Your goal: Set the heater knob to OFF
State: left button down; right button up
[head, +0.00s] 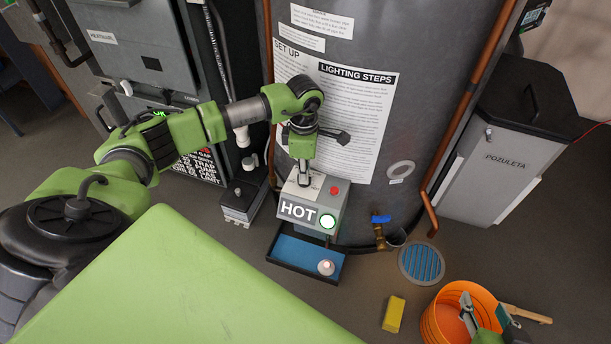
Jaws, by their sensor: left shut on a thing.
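My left arm reaches in from the left, and my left gripper (304,182) points down at the top of the box. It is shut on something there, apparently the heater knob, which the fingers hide. The knob's setting cannot be read. My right gripper (476,312) shows only partly at the lower right, in front of the orange bucket, away from the heater.
A blue-lined tray (290,255) lies below the box. A blue-handled valve (380,219), a floor drain (422,264), a yellow block (394,314) and an orange bucket (440,318) are to the right. Copper pipes (470,100) run beside the tank (420,35).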

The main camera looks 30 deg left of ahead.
pick_arm(q)
jog(key=shift+n+p, duration=0.35)
jog(key=shift+n, duration=0.55)
pick_arm(e)
jog(key=shift+s+d+f+g+h, duration=0.1)
jog(key=shift+s+d+f+g, duration=0.1)
jog(key=shift+s+f+g, duration=0.3)
jog(key=shift+s+d+f+g+h, duration=0.15)
jog(key=shift+s+d+f, duration=0.1)
jog(key=shift+s+f, duration=0.4)
jog(key=shift+s+d+f+g+h, duration=0.1)
jog(key=shift+s+d+f+g, duration=0.2)
jog(key=shift+s, duration=0.45)
jog(key=shift+a, duration=0.1)
